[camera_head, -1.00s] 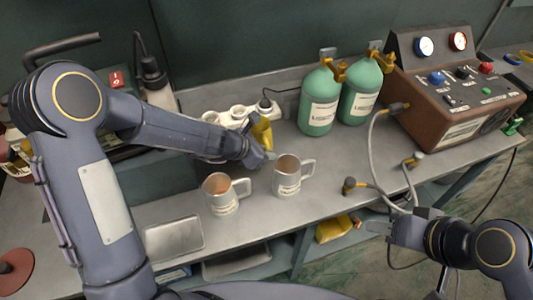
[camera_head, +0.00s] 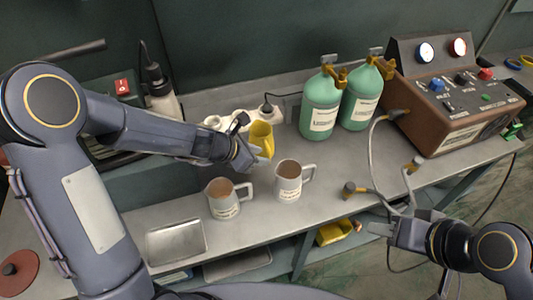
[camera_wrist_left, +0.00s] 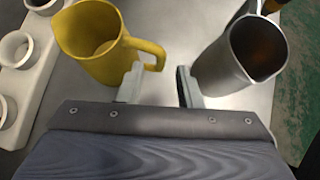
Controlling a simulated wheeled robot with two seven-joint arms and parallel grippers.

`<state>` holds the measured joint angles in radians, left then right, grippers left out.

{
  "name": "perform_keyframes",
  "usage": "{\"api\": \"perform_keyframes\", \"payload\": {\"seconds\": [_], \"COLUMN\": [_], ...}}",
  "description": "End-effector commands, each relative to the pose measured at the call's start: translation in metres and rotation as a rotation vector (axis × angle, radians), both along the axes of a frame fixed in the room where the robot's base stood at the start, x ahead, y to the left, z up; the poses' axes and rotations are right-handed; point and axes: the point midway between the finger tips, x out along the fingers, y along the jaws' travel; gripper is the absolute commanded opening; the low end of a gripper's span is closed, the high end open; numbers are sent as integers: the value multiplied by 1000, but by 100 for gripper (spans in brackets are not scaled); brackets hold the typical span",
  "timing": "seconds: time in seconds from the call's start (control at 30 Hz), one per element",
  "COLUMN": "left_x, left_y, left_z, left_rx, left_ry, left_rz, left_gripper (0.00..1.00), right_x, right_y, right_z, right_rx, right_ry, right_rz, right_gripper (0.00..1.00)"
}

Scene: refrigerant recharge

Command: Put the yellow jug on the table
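The yellow jug (camera_head: 262,138) stands upright on the grey table (camera_head: 330,170), just in front of a white holder. In the left wrist view the jug (camera_wrist_left: 92,40) shows its open mouth, and its handle is close to the left-hand finger. My left gripper (camera_head: 256,162) is beside the jug on its near side. In the left wrist view its two fingers (camera_wrist_left: 160,85) are spread with nothing between them. My right gripper (camera_head: 378,229) hangs near the table's front edge, away from the jug; its finger gap is too small to make out.
Two grey mugs (camera_head: 226,200) (camera_head: 289,182) stand in front of the jug; one is close to my left gripper. The white holder (camera_wrist_left: 18,85) has round openings. Two green bottles (camera_head: 321,108) (camera_head: 360,98) and a brown gauge machine (camera_head: 455,110) with hoses stand to the right. A metal tray (camera_head: 176,239) lies front left.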

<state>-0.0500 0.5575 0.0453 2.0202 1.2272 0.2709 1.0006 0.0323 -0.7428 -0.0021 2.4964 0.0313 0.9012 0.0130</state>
Motion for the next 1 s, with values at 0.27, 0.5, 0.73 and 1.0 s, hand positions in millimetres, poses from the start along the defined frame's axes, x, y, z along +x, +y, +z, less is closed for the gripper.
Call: {"api": "perform_keyframes", "payload": {"seconds": [0.27,0.5,0.73,1.0], "left_x": [-23,-31,-38,-118], "left_y": [33,43,47,76], "left_z": [42,52,66,144], "left_rx": [1,0,27,358], "left_ry": [-1,1,-62,-556], "left_rz": [3,1,-62,-620], "left_gripper": [32,32,32,32], "right_x": [0,0,0,0], "right_y": [0,0,0,0], "right_z": [22,25,25,25], "right_rx": [0,0,0,0], "right_ry": [0,0,0,0], "right_rz": [0,0,0,0], "right_gripper": [36,36,36,36]}}
